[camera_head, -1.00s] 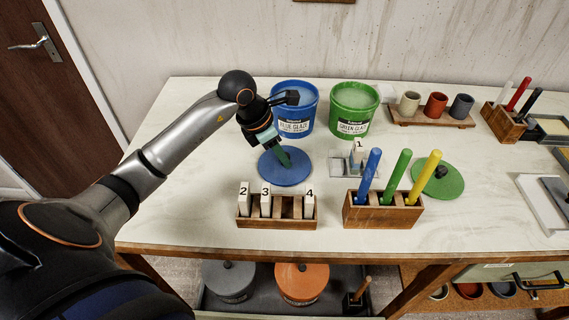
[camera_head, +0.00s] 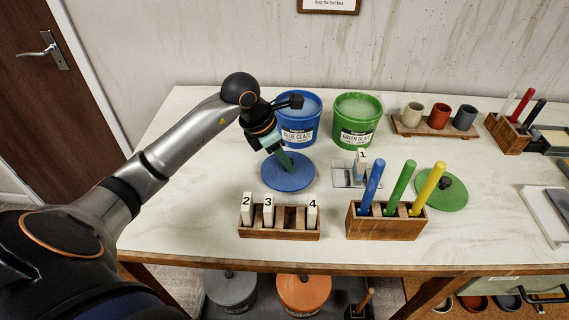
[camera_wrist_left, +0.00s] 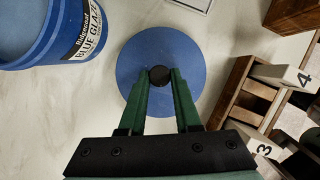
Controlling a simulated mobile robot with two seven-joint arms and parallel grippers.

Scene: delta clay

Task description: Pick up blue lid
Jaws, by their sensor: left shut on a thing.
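The blue lid (camera_head: 289,176) is a flat round disc in front of the blue glaze bucket (camera_head: 298,120). In the left wrist view the lid (camera_wrist_left: 190,62) has a dark round knob (camera_wrist_left: 159,76) at its middle. My left gripper (camera_head: 286,163) reaches down over the lid. In the left wrist view its green fingers (camera_wrist_left: 160,80) are closed on the knob, one on each side. I cannot tell whether the lid touches the table or is slightly raised. My right gripper is not in view.
A wooden rack with numbered blocks (camera_head: 279,234) stands in front of the lid. A wooden holder (camera_head: 385,227) with blue, green and yellow sticks is to the right. The green glaze bucket (camera_head: 357,122) stands beside the blue one. The green lid (camera_head: 453,195) lies further right.

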